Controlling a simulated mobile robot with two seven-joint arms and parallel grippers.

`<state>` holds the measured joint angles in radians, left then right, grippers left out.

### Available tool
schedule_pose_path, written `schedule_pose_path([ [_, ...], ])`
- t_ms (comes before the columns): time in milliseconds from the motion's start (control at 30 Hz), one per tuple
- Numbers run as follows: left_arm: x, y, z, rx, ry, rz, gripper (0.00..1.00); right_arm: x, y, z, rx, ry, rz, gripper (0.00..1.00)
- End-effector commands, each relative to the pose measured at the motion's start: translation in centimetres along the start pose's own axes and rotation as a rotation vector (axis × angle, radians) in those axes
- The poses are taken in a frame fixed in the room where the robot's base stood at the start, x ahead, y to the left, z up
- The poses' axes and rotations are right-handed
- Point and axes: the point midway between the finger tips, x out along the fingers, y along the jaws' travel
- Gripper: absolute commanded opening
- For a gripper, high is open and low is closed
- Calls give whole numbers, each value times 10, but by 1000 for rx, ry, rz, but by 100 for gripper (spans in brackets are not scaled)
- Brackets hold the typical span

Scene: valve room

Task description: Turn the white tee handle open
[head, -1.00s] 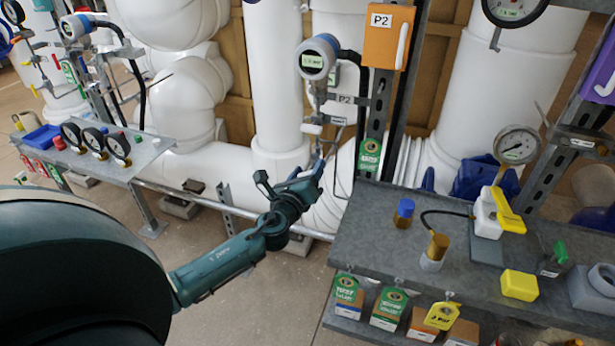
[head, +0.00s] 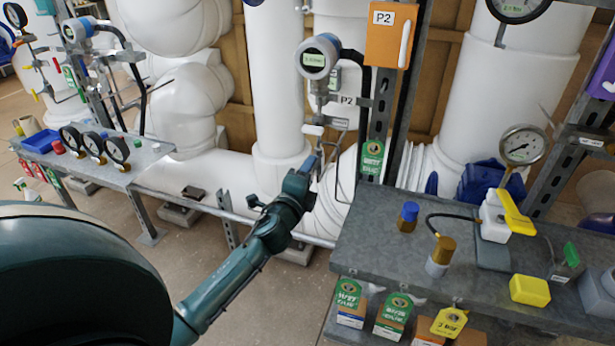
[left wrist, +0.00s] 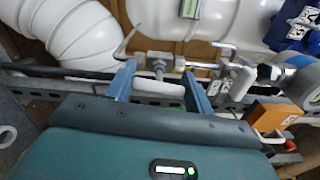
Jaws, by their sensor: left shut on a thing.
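In the left wrist view, the white tee handle (left wrist: 158,89) lies crosswise between the two blue fingers of my left gripper (left wrist: 158,82), with a grey valve body and stem just beyond it. In the head view, my left gripper (head: 312,167) reaches the thin pipework below the round digital gauge (head: 318,58). The handle is hidden behind the gripper there. The handle's exact angle is hard to tell. My right gripper is not in view.
Another white handle (head: 313,130) sits just above my gripper. An orange P2 box (head: 390,35) is mounted on the post to the right. A grey bench (head: 385,235) with a yellow-handled valve (head: 513,212) stands at right. Large white pipes (head: 277,80) stand behind.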

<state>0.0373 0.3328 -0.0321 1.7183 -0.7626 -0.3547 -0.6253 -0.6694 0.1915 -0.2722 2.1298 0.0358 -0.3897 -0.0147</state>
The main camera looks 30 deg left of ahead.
Motion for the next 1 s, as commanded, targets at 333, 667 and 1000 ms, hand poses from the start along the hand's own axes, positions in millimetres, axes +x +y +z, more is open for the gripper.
schedule_pose_path([
  [333,0,0,1,-127,-2,-1,30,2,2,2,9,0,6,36],
  [667,0,0,1,-148,-2,-1,30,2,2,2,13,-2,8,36],
  [1000,0,0,0,-147,-1,-1,64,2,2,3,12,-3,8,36],
])
